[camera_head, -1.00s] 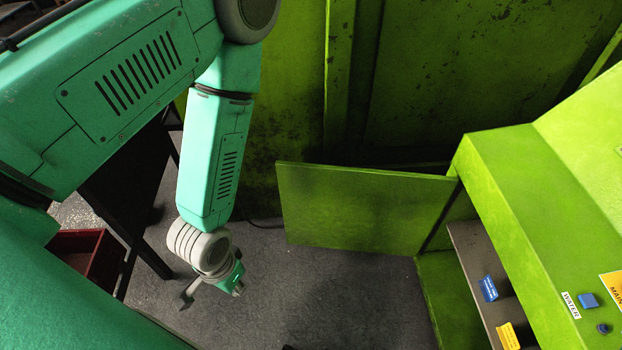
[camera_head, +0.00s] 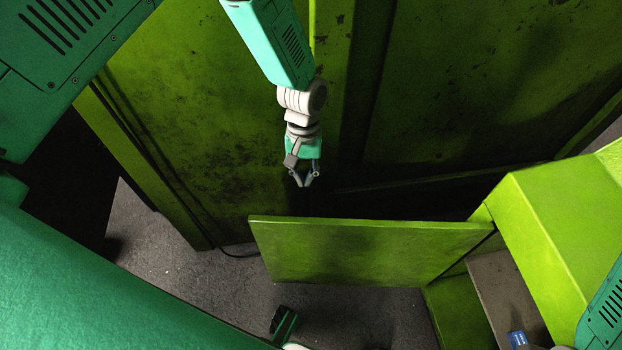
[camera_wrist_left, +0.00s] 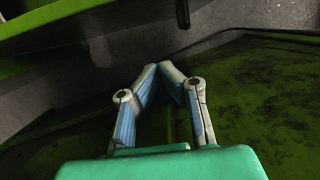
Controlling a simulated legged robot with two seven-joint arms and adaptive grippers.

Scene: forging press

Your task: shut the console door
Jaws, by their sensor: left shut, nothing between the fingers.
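The console door (camera_head: 365,252) is a flat green panel. It stands open, reaching left from the green console (camera_head: 545,215), and the console's opening shows at its right end. My left gripper (camera_head: 303,184) is above and behind the door's top edge, left of its middle, apart from it and pointing down. Its fingertips meet with nothing between them, as the left wrist view (camera_wrist_left: 167,66) also shows. A green panel edge, likely the door (camera_wrist_left: 60,22), crosses the upper left of that view.
A large dark-stained green press wall (camera_head: 200,130) stands behind my left gripper. A cable lies by the wall.

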